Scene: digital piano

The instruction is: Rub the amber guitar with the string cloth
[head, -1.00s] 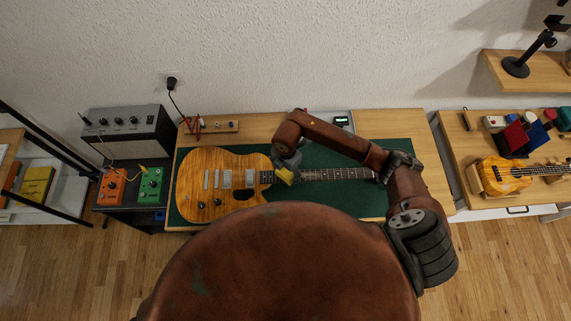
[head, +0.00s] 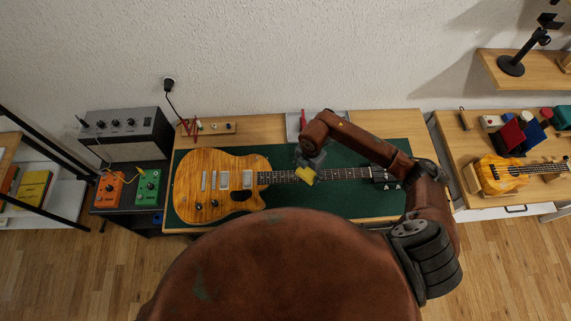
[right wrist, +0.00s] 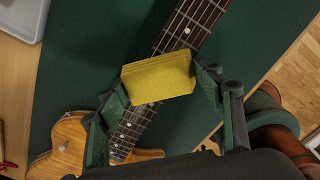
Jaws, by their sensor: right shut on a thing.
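The amber guitar (head: 215,192) lies flat on the green mat (head: 345,205), its neck (head: 345,173) pointing right. My right gripper (head: 308,168) is shut on the yellow string cloth (head: 305,175) over the neck, right of the body. In the right wrist view the folded cloth (right wrist: 158,77) sits between the two fingers (right wrist: 165,95), across the neck and strings. I cannot tell whether it touches the strings. Part of the guitar body (right wrist: 70,145) shows at the lower left there. My left gripper is not in view.
An amplifier (head: 128,135) with an orange pedal (head: 109,189) and a green pedal (head: 148,187) stands left of the mat. A grey tray (head: 292,122) is behind the neck. A ukulele (head: 497,174) lies on the right table. The mat in front of the neck is clear.

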